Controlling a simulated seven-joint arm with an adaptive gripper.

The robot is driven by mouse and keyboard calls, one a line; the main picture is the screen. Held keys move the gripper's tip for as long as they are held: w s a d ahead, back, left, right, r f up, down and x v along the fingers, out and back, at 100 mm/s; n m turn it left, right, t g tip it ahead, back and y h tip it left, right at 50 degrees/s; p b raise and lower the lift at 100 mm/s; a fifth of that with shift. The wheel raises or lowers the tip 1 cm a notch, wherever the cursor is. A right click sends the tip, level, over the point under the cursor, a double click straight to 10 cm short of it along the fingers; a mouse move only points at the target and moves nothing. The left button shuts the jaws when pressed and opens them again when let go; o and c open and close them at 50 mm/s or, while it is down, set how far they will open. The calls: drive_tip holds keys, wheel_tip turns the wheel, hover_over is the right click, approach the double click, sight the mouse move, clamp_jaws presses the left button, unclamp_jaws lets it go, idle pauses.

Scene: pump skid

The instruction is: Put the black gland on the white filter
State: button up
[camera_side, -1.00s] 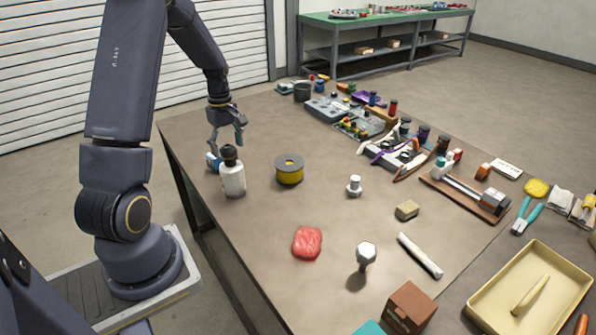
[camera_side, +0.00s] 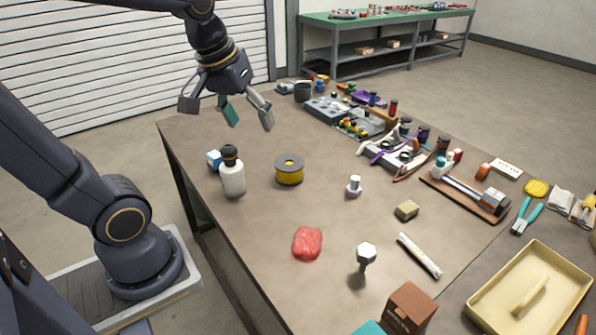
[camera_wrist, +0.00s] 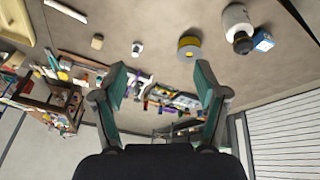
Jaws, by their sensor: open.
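My gripper (camera_side: 228,108) is open and empty, raised above the far left part of the table. In the wrist view its teal finger pads (camera_wrist: 162,88) stand wide apart with nothing between them. A white bottle-shaped body with a black top (camera_side: 232,172) stands upright near the table's left edge, apart from the gripper; it also shows at the upper right of the wrist view (camera_wrist: 237,20). I cannot tell whether these are the filter and gland. Small black-topped parts (camera_side: 405,125) stand on the equipment at the back right, too small to identify.
A blue box (camera_side: 213,159) lies behind the white body. A yellow and grey spool (camera_side: 289,170) is to its right.

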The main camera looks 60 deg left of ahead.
drive_tip(key=s+d+m+t, duration=0.1)
drive_tip(key=s+d+m, duration=0.4)
drive_tip(key=d+m, duration=0.1)
drive_tip(key=shift+s+f+t+h, duration=0.2)
drive_tip(key=shift+f+t+h, duration=0.1)
drive_tip(key=shift+f, duration=0.05)
